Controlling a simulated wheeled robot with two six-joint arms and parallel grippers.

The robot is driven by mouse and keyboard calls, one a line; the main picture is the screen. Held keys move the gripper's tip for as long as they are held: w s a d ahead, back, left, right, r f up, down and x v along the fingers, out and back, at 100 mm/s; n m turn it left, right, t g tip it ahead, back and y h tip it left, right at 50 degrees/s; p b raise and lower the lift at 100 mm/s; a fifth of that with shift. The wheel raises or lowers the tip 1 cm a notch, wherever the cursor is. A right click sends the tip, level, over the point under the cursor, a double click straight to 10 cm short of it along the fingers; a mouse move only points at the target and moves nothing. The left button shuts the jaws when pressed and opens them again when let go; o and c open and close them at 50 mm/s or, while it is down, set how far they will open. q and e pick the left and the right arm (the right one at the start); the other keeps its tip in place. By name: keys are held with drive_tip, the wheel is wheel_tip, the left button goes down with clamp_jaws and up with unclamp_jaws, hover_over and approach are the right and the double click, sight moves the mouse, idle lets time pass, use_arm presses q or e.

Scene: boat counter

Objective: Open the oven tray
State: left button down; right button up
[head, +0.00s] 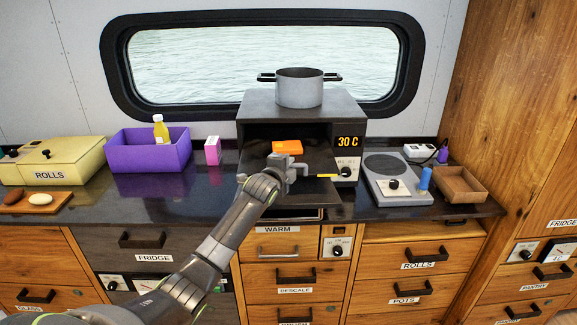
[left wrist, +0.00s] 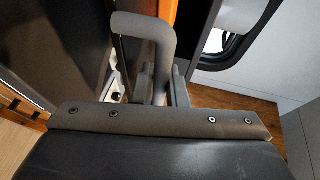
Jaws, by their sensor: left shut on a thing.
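The dark grey oven (head: 285,105) stands on the counter, its front open and its display reading 30 C. A dark flat panel (head: 318,162), which looks like the tray or lowered door, extends from the opening. An orange block (head: 287,147) shows at the opening, just beyond my gripper. My left gripper (head: 287,171) is in front of the oven, partly covering the panel. In the left wrist view, my left gripper (left wrist: 163,88) is shut on a curved grey handle (left wrist: 146,22). The handle's attachment is partly hidden by my gripper and arm. My right gripper is not in view.
A grey pot (head: 299,88) stands on the oven. A purple bin (head: 150,152) and pink box (head: 212,151) are to the left. A hot plate (head: 397,180) and wooden tray (head: 460,186) are to the right. Drawers lie below the counter.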

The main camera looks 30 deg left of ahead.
use_arm(q)
drive_tip(key=shift+w, duration=0.1)
drive_tip(key=c, duration=1.7)
unclamp_jaws()
drive_tip(key=shift+a, duration=0.1)
drive_tip(key=shift+s, duration=0.5)
drive_tip(key=shift+b+v, duration=1.95)
drive_tip(key=shift+v, duration=6.35)
